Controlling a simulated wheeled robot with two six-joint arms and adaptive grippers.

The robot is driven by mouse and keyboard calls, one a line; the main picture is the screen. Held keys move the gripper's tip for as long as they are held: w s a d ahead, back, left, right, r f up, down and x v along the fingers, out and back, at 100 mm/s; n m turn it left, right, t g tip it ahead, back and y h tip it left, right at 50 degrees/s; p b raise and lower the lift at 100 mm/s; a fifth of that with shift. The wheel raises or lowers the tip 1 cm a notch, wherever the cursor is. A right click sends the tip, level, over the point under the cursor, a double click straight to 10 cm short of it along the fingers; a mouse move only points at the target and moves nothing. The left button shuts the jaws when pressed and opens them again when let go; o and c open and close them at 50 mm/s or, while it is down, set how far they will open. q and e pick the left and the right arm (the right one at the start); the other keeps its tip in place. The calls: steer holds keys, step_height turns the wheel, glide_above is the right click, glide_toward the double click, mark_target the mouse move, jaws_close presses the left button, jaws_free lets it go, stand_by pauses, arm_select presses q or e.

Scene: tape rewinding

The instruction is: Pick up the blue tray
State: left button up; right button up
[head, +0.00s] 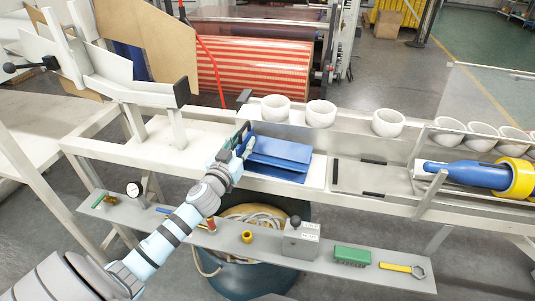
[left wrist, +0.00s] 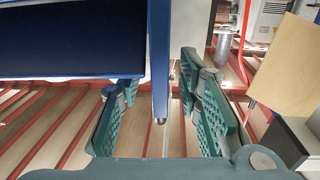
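The blue tray (head: 280,153) sits on the white bench top near the middle of the head view. My left gripper (head: 241,140) is at the tray's left end. In the left wrist view the tray (left wrist: 70,40) fills the upper left, and one of its thin blue walls stands between the two green fingers of my left gripper (left wrist: 158,88). The fingers are apart, with a gap visible on both sides of the wall. My right gripper is not in view.
White cups (head: 320,113) stand along the back ledge. A blue bottle-shaped object (head: 465,173) with a yellow ring lies at the right. A lower shelf (head: 330,262) holds small tools, a grey box (head: 300,240) and a green block (head: 352,256). A white-framed mechanism (head: 105,65) stands at upper left.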

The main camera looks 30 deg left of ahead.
arm_select(q)
steer(key=x, duration=0.2)
steer(key=shift+w+f, duration=0.1)
steer(key=shift+w, duration=0.2)
steer(key=shift+s, duration=0.1)
jaws_close()
